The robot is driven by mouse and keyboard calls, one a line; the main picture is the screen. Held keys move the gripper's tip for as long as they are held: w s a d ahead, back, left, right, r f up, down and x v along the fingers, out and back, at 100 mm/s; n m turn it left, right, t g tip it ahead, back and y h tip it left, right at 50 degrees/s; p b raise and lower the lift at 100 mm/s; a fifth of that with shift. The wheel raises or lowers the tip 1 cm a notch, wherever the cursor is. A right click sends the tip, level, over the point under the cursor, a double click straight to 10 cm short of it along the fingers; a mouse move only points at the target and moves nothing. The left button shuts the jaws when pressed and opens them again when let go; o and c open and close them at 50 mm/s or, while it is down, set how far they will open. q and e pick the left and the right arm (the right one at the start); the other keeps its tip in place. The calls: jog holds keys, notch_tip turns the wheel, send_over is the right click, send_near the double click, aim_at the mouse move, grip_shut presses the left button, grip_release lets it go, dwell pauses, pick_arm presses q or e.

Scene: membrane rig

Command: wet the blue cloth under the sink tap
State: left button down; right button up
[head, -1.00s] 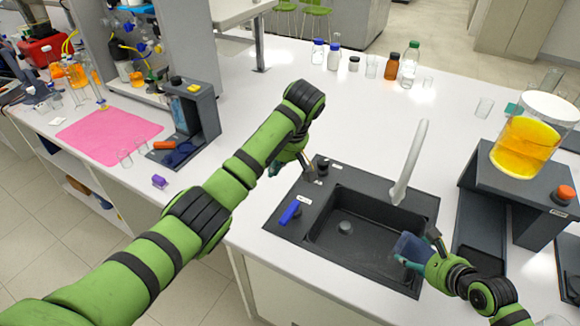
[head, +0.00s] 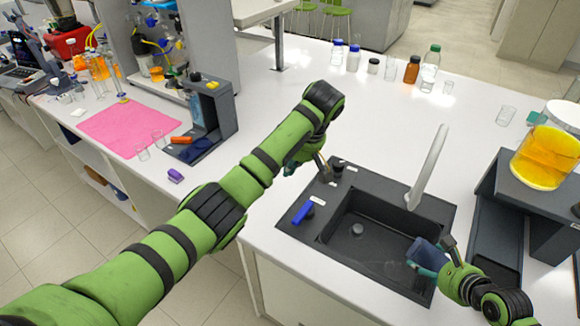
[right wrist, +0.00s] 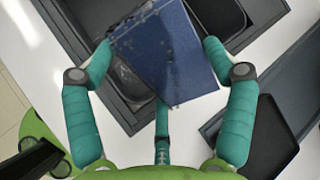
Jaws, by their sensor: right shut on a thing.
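The blue cloth (head: 426,254) is a dark blue folded piece over the right front part of the dark sink (head: 345,236). It fills the middle of the right wrist view (right wrist: 165,55). My right gripper (head: 432,262) is shut on it, with a teal finger on each side in the right wrist view (right wrist: 158,62). The pale tap (head: 427,168) rises behind the basin, its spout apart from the cloth. No water stream is visible. My left gripper (head: 306,163) is at the sink's back left corner, beside small dark fittings (head: 337,168); its fingers are partly hidden by my arm.
A blue handle (head: 302,212) lies on the sink's left rim. A dark stand with a beaker of yellow liquid (head: 545,158) stands close on the right. Several bottles (head: 412,69) stand at the back. The counter behind the tap is mostly clear.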

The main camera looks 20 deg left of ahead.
aim_at(429, 266)
jog(key=shift+r, duration=0.1)
jog(key=shift+s+d+r+p, duration=0.15)
jog(key=shift+s+r+p, duration=0.1)
jog(key=shift+p, duration=0.1)
jog(key=v, duration=0.4)
jog(key=shift+s+d+f+p, duration=0.1)
jog(key=shift+s+p, duration=0.1)
jog(key=shift+p, duration=0.1)
jog(key=shift+s+d+r, duration=0.25)
jog(key=shift+s+r, duration=0.2)
jog(key=shift+r, duration=0.05)
dwell(0.5)
